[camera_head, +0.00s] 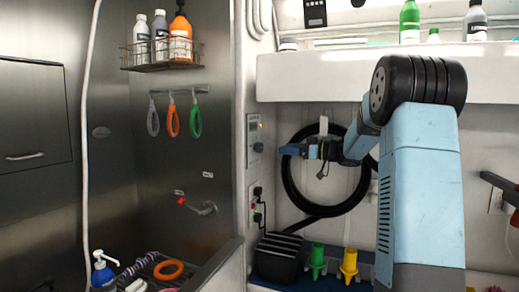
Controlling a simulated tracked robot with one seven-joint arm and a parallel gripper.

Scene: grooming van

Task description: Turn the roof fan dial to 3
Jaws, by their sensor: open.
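A small grey wall panel (253,131) is mounted on the narrow wall left of centre. It carries a dark round dial (258,147) at its lower part and a small yellowish spot above it. The dial's markings and setting are too small to read. My gripper (284,150) points left toward the panel, at about the dial's height, just right of it in the picture. It is open and empty, with a visible gap to the dial. The blue fingers are seen side-on, so the spacing between them is hard to judge.
A coiled black hose (289,185) hangs behind my gripper. Below the panel are sockets with black plugs (257,191). A white shelf (300,78) with bottles runs above. A green nozzle (317,258) and a yellow nozzle (349,264) stand below. A steel wash bay lies left.

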